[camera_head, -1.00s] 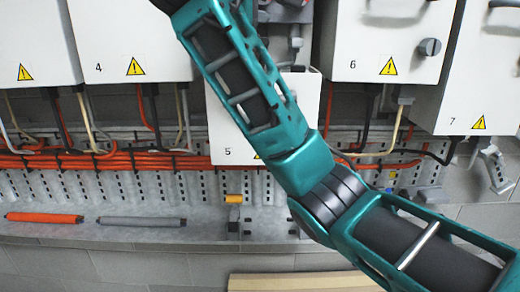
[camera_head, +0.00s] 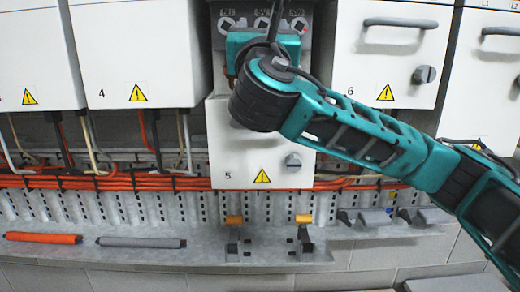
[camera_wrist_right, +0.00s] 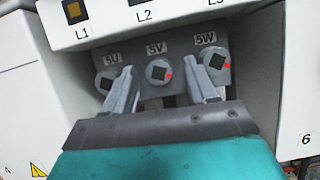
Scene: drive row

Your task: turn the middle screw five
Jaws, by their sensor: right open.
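The middle screw, 5V (camera_wrist_right: 158,72), is a round light head with a dark square centre and a red mark at its right. It also shows in the head view (camera_head: 262,22) on the grey terminal block above cabinet five. My right gripper (camera_wrist_right: 167,62) is open in the wrist view, one finger on each side of 5V, with no contact visible. Its fingers partly cover the outer screws, 5U (camera_wrist_right: 105,82) and 5W (camera_wrist_right: 215,60). In the head view my right wrist hides part of the area below the block. My left gripper is not in view.
Cabinet five's white cover (camera_head: 235,160) hangs below the block. Cabinet four (camera_head: 130,50) and cabinet six (camera_head: 385,55) stand close on either side. An orange rod (camera_head: 43,238) and a grey rod (camera_head: 140,243) lie on the ledge below.

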